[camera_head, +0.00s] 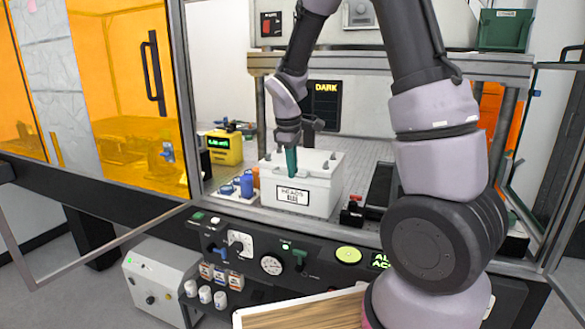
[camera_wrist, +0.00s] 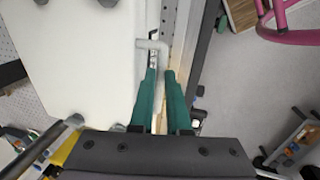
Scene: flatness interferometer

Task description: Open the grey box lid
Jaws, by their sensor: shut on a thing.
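The pale grey box (camera_head: 318,200) stands inside the open enclosure, with a black-framed label on its front. Its lid (camera_head: 316,164) lies flat on top and looks closed; in the wrist view the lid (camera_wrist: 80,65) is a broad white surface at left. My gripper (camera_head: 291,170) points down at the box's front top edge. In the wrist view its teal fingers (camera_wrist: 160,75) close around a pale bent handle (camera_wrist: 153,46) at the lid's edge. The fingers hide part of the handle.
Blue-capped bottles (camera_head: 246,185) and a yellow meter (camera_head: 223,148) stand left of the box. A dark block with a red part (camera_head: 352,212) is at right. The control panel (camera_head: 300,258) runs below the front edge. An open glass door frame (camera_head: 100,240) is at left.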

